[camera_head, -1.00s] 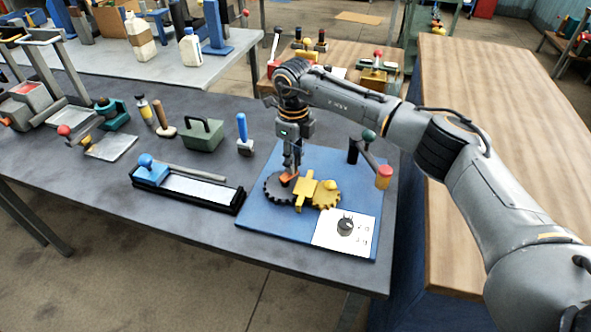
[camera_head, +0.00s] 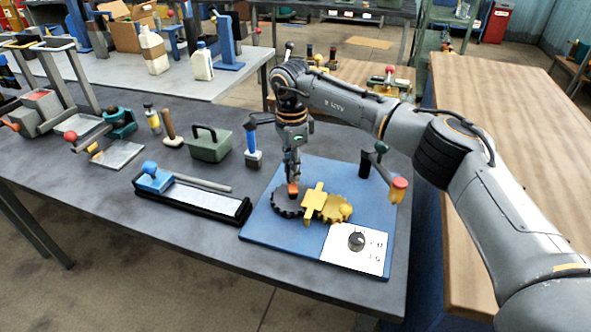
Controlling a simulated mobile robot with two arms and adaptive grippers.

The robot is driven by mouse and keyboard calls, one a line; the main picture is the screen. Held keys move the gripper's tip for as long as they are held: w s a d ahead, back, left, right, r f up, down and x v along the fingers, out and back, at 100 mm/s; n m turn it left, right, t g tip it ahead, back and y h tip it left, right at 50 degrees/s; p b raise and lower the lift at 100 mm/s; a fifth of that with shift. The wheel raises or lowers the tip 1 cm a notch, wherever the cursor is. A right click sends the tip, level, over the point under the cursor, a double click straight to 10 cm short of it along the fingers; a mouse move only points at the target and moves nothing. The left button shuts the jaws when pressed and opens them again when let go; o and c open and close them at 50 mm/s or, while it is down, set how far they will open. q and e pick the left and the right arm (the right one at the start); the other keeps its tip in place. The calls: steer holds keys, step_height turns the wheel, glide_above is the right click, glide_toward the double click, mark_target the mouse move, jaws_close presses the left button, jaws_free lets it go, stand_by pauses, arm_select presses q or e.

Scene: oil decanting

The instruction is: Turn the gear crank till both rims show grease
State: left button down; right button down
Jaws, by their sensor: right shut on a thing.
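A blue board (camera_head: 274,230) lies on the dark table and bears two gears. My right gripper (camera_head: 292,187) points down over the dark gear, shut on a small orange-red crank handle (camera_head: 293,191). The fingers partly hide the handle. Grease on the rims is too small to tell. A white plate with a black dial (camera_head: 357,241) sits at the board's front right corner. My left gripper is not in view.
A lever with a red-topped end (camera_head: 397,188) and a black post (camera_head: 365,164) stand at the board's right. A black tray with a blue-knobbed tool (camera_head: 193,195), a blue-handled tool (camera_head: 252,150) and a green box (camera_head: 209,146) stand left. A wooden table (camera_head: 500,120) is at right.

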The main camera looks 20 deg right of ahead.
mark_target(282, 193)
steer(key=n, duration=0.3)
steer(key=shift+a, duration=0.4)
steer(key=n, duration=0.1)
steer(key=a+n, duration=0.1)
steer(key=n, duration=0.1)
steer(key=shift+s+n+b, duration=0.1)
steer(key=shift+n+b, duration=0.2)
steer(key=shift+b, duration=0.1)
steer(key=shift+s+a+n, duration=0.15)
steer(key=shift+a+n, duration=0.05)
steer(key=shift+n, duration=0.75)
steer(key=shift+s+a+n, duration=0.15)
steer(key=shift+s+n, duration=0.05)
steer(key=shift+n, duration=0.8)
steer(key=shift+s+a+n, duration=0.15)
steer(key=shift+a+n, duration=0.05)
steer(key=shift+n, duration=0.75)
steer(key=c, duration=1.1)
jaws_free()
steer(key=shift+c, duration=0.2)
